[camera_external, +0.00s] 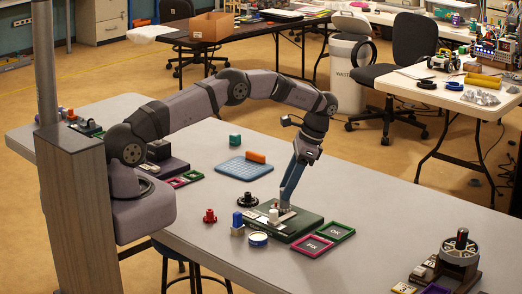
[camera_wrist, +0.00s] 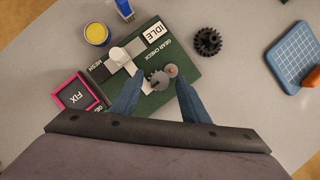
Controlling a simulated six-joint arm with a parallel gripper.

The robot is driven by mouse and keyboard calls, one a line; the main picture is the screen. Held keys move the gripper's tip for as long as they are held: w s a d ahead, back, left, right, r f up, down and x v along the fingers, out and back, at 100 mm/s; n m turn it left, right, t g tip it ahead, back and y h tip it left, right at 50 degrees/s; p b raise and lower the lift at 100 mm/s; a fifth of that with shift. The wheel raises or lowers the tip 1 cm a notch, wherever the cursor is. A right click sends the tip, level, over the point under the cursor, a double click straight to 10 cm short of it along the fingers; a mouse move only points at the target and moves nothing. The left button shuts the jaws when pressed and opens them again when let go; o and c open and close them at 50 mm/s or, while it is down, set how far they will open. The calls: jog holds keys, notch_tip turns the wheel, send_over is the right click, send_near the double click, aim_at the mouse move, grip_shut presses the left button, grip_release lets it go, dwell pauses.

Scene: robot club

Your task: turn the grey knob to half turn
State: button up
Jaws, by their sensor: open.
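A green gear check board (camera_external: 301,222) lies on the table and fills the middle of the wrist view (camera_wrist: 190,88). It carries a grey toothed gear-shaped knob (camera_wrist: 159,80) beside a smaller grey disc with an orange centre (camera_wrist: 171,71). A pale rounded piece (camera_wrist: 120,55) sits on a light plate between the IDLE label (camera_wrist: 155,33) and MESH label (camera_wrist: 99,72). My gripper (camera_external: 284,204) points down over the board, its fingers open on either side of the toothed knob in the wrist view (camera_wrist: 157,90). Contact cannot be told. No half-turn mark is legible.
A pink FIX tray (camera_external: 314,245) and a green OK tray (camera_external: 341,232) lie close by. A blue grid tray (camera_external: 243,169) lies behind.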

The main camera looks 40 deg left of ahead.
jog(key=v, duration=0.7)
jog(key=shift+b, duration=0.4)
jog(key=shift+r, duration=0.1)
jog(key=shift+r, duration=0.1)
dwell(0.4)
jog(key=s+a+r+n+t+h, duration=0.1)
jog(key=s+a+r+n, duration=0.15)
jog(key=s, duration=0.35)
jog(key=s+a+r+n+t+h, duration=0.1)
jog(key=s+a+r+n, duration=0.1)
jog(key=s+a, duration=0.25)
jog(key=s+a+f+n, duration=0.1)
jog(key=s+f+n, duration=0.1)
jog(key=s, duration=0.7)
jog(key=s+f+n+t+h, duration=0.1)
jog(key=s+f+n, duration=0.1)
jog(key=s, duration=0.7)
jog(key=shift+s+a, duration=0.25)
jog(key=shift+a, duration=0.15)
